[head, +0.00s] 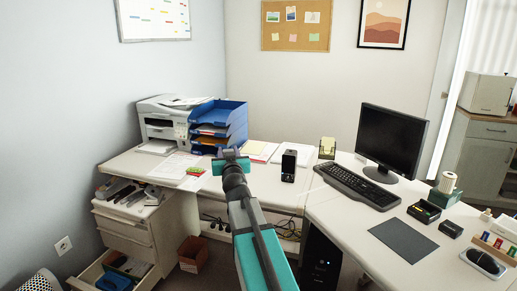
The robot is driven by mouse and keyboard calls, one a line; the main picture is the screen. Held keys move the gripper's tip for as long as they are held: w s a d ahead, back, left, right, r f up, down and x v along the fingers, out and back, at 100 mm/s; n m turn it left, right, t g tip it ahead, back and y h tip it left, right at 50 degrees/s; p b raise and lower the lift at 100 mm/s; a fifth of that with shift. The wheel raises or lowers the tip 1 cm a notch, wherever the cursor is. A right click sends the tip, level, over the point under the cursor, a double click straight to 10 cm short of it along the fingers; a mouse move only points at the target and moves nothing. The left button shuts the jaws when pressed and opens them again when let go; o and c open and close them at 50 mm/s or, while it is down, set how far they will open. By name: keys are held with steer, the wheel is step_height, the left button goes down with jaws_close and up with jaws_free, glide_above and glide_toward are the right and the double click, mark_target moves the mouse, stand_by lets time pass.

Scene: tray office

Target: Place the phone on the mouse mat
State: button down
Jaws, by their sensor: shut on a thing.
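The mouse mat (403,240) is a flat dark grey rectangle on the right desk, in front of the keyboard, and it is bare. My gripper (231,154) is above the left desk, in front of the blue trays, seen from behind. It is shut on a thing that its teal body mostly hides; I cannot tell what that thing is. A black upright phone-like device (289,166) with a pale upper part stands on the desk right of my gripper, apart from it. I cannot tell whether it is the phone or a stand.
The monitor (391,139) and keyboard (355,185) stand behind the mat. A black organiser (424,211) and a small black box (451,229) are close to its right. A dark rounded object (483,262) lies farther right. The printer (164,123) and blue trays (218,121) are at left. A lower drawer (93,272) is open.

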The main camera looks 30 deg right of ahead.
steer(key=s+a+n+t+y, duration=0.1)
steer(key=a+n+y, duration=0.3)
steer(key=a, duration=2.1)
steer(key=shift+s+a+r+y, duration=0.2)
steer(key=shift+a+r+y, duration=0.15)
steer(key=shift+y, duration=0.85)
steer(key=shift+d, duration=0.15)
